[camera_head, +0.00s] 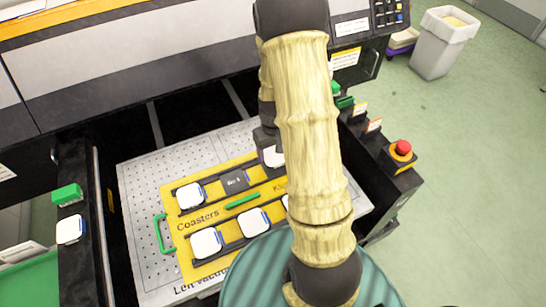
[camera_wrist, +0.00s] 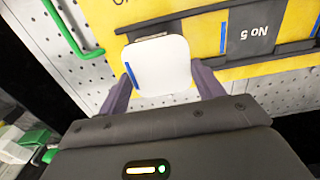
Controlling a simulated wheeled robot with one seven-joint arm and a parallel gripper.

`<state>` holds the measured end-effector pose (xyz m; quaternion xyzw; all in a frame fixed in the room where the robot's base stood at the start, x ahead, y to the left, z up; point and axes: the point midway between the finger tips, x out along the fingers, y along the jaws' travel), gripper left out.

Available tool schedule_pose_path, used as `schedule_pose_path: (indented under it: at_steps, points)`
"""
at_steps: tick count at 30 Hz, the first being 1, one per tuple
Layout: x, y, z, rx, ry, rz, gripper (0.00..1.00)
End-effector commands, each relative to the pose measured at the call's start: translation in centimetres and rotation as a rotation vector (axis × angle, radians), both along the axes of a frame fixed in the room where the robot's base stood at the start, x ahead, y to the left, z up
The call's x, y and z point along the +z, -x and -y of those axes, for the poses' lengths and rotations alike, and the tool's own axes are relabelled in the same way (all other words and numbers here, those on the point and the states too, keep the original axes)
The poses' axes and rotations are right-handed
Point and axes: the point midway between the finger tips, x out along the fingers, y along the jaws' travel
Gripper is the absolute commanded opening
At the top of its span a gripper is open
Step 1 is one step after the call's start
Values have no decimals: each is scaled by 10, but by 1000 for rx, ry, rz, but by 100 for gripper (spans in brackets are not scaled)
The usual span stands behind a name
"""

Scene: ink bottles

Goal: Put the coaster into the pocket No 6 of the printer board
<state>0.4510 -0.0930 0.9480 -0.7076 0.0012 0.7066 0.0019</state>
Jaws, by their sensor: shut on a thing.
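My gripper (camera_wrist: 162,80) is shut on a white, rounded-square coaster (camera_wrist: 158,62) with a blue strip near its left edge in the wrist view. The coaster is over the end of the yellow printer board (camera_wrist: 205,34), beside the empty dark pocket marked No 5 (camera_wrist: 250,28). It covers most of the pocket there, so no No 6 label shows. I cannot tell whether it touches the board. In the head view, the gripper (camera_head: 266,140) is mostly behind my arm, and a sliver of the held coaster (camera_head: 272,157) shows at the right of the board's (camera_head: 178,243) upper row.
Other coasters sit in the upper row (camera_head: 190,195) and lower row (camera_head: 206,243). Green handles (camera_head: 160,234) stand on the board, one close by in the wrist view (camera_wrist: 72,32). A loose coaster (camera_head: 70,229) lies at the left. A red button (camera_head: 403,148) stands at the right.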

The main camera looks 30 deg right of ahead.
Motion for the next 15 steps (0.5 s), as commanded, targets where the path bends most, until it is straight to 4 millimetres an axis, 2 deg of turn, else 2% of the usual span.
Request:
schedule_pose_path:
  at_steps: [7, 15]
  points:
    - [-31, 1, -1, 0, -2, -5, 40]
    - [-38, 0, 0, 0, 0, 0, 40]
